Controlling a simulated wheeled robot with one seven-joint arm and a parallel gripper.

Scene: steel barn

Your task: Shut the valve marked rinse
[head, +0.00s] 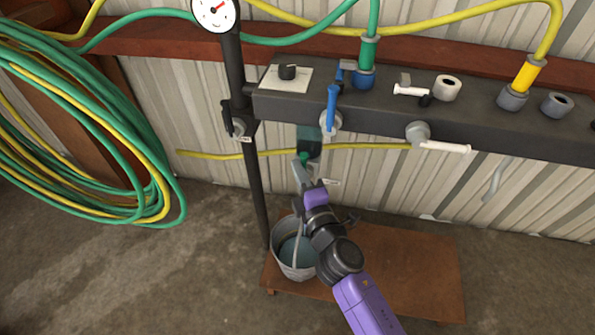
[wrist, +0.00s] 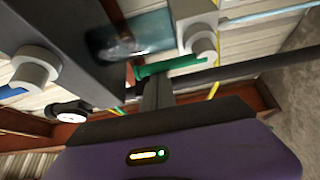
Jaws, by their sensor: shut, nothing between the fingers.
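A dark pipe manifold (head: 390,118) runs across the head view and carries several lever valves. A blue lever (head: 331,105) stands upright on a round pale valve body (head: 330,123). A white lever (head: 444,147) points right from another valve on the front. I cannot read which valve is marked rinse. My gripper (head: 302,170) is shut and empty, below the manifold and left of the blue lever. A green handle-like piece (wrist: 168,66) lies just beyond my fingertips (wrist: 156,92) in the wrist view; I cannot tell whether they touch.
A gauge (head: 215,12) tops a black post (head: 252,180). A bucket (head: 296,258) stands on a low wooden platform (head: 410,270) below my arm. Coiled hoses (head: 85,130) hang at left. Floor at left is clear.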

